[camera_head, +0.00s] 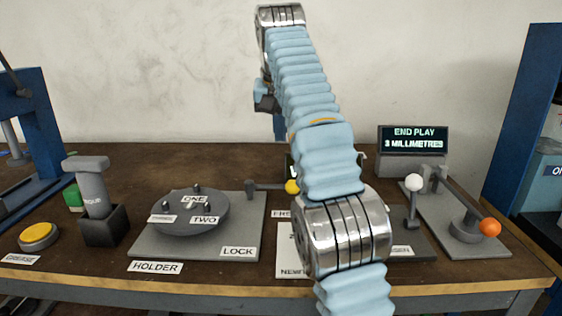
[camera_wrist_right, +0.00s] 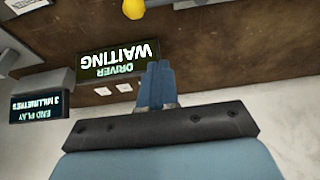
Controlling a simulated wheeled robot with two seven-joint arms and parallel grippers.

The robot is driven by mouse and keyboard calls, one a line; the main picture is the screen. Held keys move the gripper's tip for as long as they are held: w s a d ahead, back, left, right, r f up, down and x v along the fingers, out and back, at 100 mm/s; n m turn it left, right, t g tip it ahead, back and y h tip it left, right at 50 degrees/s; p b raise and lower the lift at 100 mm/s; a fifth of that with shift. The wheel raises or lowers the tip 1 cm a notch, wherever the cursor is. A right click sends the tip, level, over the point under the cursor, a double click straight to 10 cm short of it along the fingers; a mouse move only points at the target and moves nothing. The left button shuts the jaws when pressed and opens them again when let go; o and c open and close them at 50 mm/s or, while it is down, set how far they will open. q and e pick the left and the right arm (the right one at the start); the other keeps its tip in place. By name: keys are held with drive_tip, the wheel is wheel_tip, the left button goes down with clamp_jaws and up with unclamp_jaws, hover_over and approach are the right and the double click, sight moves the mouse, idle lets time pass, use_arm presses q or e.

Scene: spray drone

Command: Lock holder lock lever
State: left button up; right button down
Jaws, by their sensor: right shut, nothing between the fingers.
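The holder (camera_head: 200,250) is a grey plate with a round disc (camera_head: 188,212) on top and a LOCK label near its front right corner. The lock lever (camera_head: 262,186) stands at the plate's back right and ends in a yellow knob (camera_head: 291,187), partly behind my arm. The knob also shows at the top edge of the right wrist view (camera_wrist_right: 133,8). My right gripper (camera_head: 278,132) is above the back of the table, mostly hidden by its arm. Its blue fingers in the wrist view (camera_wrist_right: 156,72) are shut and empty, apart from the knob. My left gripper is not in view.
A driver display reading WAITING (camera_wrist_right: 118,62) is near the fingers in the wrist view. The end play display (camera_head: 413,139) stands back right. White-knobbed (camera_head: 413,183) and orange-knobbed (camera_head: 490,228) levers stand right.

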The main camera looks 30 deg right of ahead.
sight(273, 187)
idle(0.4)
drive_tip(key=x, duration=0.9)
drive_tip(key=shift+f, duration=0.1)
drive_tip(key=shift+s+a+f, duration=0.2)
drive_tip(key=shift+s+a, duration=0.15)
drive_tip(key=shift+s, duration=0.15)
drive_tip(key=shift+s+a+f, duration=0.2)
drive_tip(key=shift+s+a, duration=0.1)
drive_tip(key=shift+s, duration=0.2)
drive_tip(key=shift+s+a+f, duration=0.25)
drive_tip(key=shift+s, duration=0.25)
